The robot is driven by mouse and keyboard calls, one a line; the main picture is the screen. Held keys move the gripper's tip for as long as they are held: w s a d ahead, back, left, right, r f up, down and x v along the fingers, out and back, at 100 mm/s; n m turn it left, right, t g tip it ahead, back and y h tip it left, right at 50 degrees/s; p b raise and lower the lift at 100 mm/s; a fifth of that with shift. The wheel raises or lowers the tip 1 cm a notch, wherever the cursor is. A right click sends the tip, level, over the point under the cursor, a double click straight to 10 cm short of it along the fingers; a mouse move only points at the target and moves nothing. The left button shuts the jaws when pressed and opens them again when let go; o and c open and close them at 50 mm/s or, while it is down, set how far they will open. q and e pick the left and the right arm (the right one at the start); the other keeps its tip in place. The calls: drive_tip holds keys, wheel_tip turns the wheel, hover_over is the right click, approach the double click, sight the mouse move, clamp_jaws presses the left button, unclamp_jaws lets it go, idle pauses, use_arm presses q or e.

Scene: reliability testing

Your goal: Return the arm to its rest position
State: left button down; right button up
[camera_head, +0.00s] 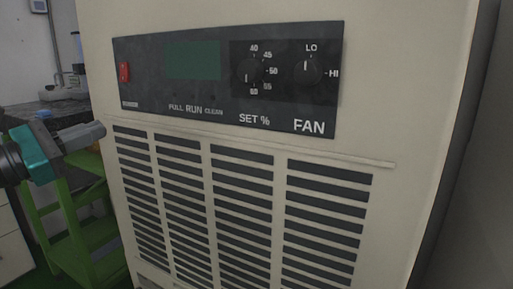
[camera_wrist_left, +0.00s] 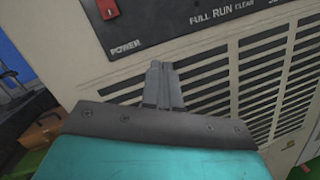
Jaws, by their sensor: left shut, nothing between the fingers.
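My left gripper (camera_head: 98,132) comes in from the left edge of the head view, beside the front of a beige machine (camera_head: 420,110). In the left wrist view its fingers (camera_wrist_left: 161,75) are together and hold nothing. They point at the machine front, just below the dark control panel. I cannot tell whether they touch it. The control panel (camera_head: 222,120) carries a red switch (camera_head: 124,72), a dark green display (camera_head: 193,60), a SET % knob (camera_head: 250,72) and a FAN knob (camera_head: 307,70). The red switch also shows in the left wrist view (camera_wrist_left: 107,9). My right gripper is not in view.
Louvred vents (camera_head: 240,190) fill the machine's lower front. A green step stand (camera_head: 85,235) is at the lower left, behind my left arm. A dark counter (camera_head: 65,108) with equipment stands behind it. An orange-brown box (camera_wrist_left: 40,130) shows in the left wrist view.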

use_arm(q)
drive_tip(key=s+d+f+n+t+y+p, duration=0.15)
drive_tip(key=f+n+y, duration=0.25)
drive_tip(key=f+n, duration=0.9)
drive_tip(key=s+d+f+n+t+y+p, duration=0.1)
drive_tip(key=s+d+f+n+y, duration=0.15)
drive_tip(key=f+n, duration=1.05)
drive_tip(key=s+d+f+n+g+y, duration=0.1)
drive_tip(key=s+d+f+n+g, duration=0.3)
drive_tip(key=s+d+f+n, duration=0.2)
drive_tip(key=s+d+f+n+g+y+p, duration=0.1)
drive_tip(key=s+d+f+n+g, duration=0.3)
drive_tip(key=s+f+n, duration=0.5)
wheel_tip(320, 180, down, 3)
drive_tip(key=d+n+y, duration=0.1)
drive_tip(key=d+n, duration=0.1)
drive_tip(key=n, duration=0.3)
drive_tip(key=shift+s+p, duration=0.3)
drive_tip(key=shift+s, duration=0.1)
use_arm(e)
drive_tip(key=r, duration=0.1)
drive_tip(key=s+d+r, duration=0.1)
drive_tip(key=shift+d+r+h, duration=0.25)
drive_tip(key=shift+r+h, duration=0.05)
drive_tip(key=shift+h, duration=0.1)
use_arm(q)
drive_tip(key=c, duration=1.8)
unclamp_jaws()
drive_tip(key=shift+c, duration=0.2)
